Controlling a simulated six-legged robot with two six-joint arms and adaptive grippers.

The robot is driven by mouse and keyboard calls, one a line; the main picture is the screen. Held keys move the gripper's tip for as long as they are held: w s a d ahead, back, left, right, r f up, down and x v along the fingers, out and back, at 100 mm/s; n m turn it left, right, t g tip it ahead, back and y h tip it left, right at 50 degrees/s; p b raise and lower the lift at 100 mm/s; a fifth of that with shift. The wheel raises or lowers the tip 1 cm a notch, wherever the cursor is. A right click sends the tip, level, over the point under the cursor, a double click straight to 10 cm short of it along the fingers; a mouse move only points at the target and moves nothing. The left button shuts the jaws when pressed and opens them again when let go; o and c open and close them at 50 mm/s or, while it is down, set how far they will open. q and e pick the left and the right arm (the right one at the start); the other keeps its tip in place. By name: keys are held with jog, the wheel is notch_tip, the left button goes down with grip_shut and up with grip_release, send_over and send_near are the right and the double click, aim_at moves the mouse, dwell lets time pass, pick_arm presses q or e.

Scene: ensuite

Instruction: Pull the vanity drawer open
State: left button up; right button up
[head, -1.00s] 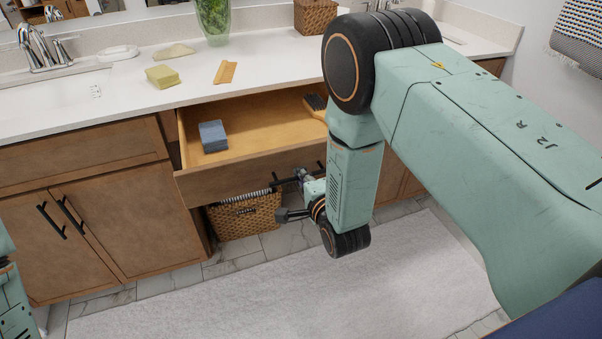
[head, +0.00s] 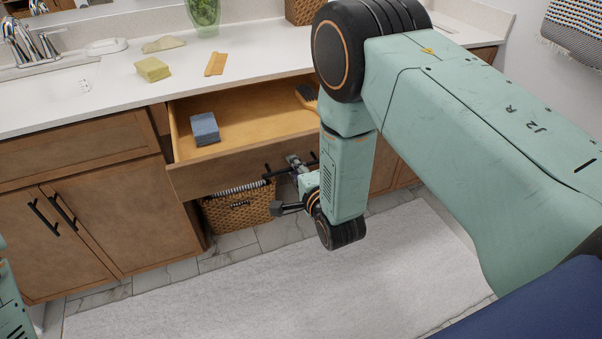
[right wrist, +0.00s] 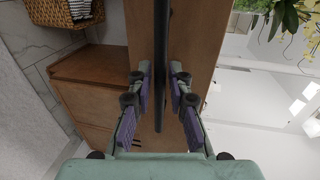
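The wooden vanity drawer (head: 225,178) stands pulled out in the head view, its inside showing. Its black bar handle (head: 312,163) is on the front panel, partly hidden by my right gripper. My right gripper (head: 292,170) is at the handle. In the right wrist view the drawer front (right wrist: 139,30) runs up the middle, and the dark handle (right wrist: 160,45) passes between the purple-padded fingers of the right gripper (right wrist: 160,75). The fingers look apart, with a gap on each side of the bar. My left gripper is out of view.
A blue-grey block (head: 205,129) and a brush (head: 307,97) lie in the drawer. A wicker basket (head: 240,209) stands below it. The counter (head: 110,98) holds a yellow sponge (head: 152,69) and other items. A pale mat (head: 270,285) covers the floor in front.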

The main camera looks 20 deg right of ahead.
jog(key=s+r, duration=0.2)
jog(key=s, duration=0.9)
jog(key=shift+s+d+r, duration=0.2)
jog(key=shift+s+r, duration=0.05)
jog(key=s+d+f+n+g, duration=0.2)
jog(key=s+f+n+g, duration=0.6)
jog(key=s+f+n, duration=0.3)
jog(key=s+f+n+g, duration=0.2)
jog(key=s+n+g, duration=0.1)
jog(key=s, duration=0.6)
jog(key=s+f+n+g, duration=0.3)
jog(key=s+g, duration=0.1)
jog(key=s, duration=0.5)
jog(key=shift+d+f+g, duration=0.35)
jog(key=shift+d+g, duration=0.05)
jog(key=shift+d, duration=0.05)
